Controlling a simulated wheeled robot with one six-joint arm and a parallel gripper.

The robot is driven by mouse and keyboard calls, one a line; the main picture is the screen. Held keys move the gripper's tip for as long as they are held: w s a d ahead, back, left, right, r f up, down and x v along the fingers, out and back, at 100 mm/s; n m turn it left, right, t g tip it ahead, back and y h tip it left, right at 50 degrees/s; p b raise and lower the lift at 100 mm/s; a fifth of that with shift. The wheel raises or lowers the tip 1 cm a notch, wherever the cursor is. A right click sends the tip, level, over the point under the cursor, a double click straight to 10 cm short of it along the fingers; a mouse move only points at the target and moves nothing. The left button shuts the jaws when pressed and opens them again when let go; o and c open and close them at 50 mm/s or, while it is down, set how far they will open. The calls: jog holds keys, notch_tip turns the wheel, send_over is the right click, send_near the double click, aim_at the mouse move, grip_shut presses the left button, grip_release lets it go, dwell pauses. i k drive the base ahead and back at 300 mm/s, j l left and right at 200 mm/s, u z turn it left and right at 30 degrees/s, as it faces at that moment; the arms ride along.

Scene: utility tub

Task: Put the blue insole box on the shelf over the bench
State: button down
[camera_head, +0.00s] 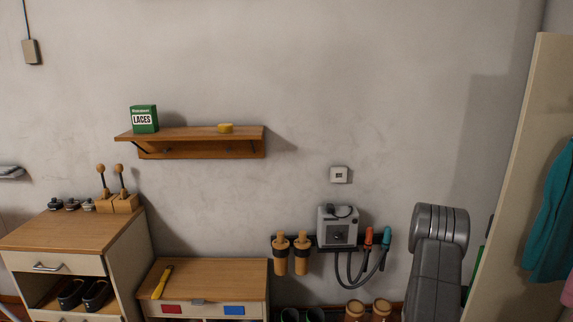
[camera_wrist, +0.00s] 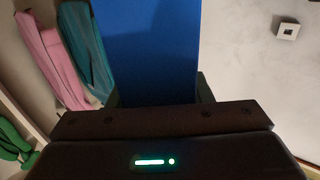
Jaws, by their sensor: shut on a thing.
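The blue insole box (camera_wrist: 152,48) fills the upper middle of the wrist view as a plain blue face. My gripper (camera_wrist: 158,92) is shut on it, with a dark finger at each side of the box's lower part. In the head view my arm stands at the lower right; the gripper and blue box cannot be made out there. The wooden shelf (camera_head: 185,133) is on the wall left of centre. It bears a green laces box (camera_head: 144,119) near its left end and a small yellow thing (camera_head: 225,128) right of its middle. The low wooden bench (camera_head: 222,275) is beneath it.
The shelf top is bare between the laces box and yellow thing. A yellow tool (camera_head: 162,282) lies on the bench. A drawer cabinet (camera_head: 75,232) stands left. A wall-mounted machine (camera_head: 337,228) with hoses hangs right of the bench. A pale panel (camera_head: 520,180) rises at right.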

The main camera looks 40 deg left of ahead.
aim_at(186, 131)
jog(key=i+j, duration=0.1)
jog(key=j, duration=0.35)
jog(key=j+u, duration=0.1)
jog(key=j, duration=0.35)
jog(key=i+j, duration=0.15)
jog(key=j, duration=0.3)
jog(key=i+j, duration=0.1)
jog(key=j, duration=0.35)
jog(key=i+j+u, duration=0.1)
jog(key=j, duration=0.35)
jog(key=i+j, duration=0.1)
jog(key=j, duration=0.3)
jog(key=j+u, duration=0.05)
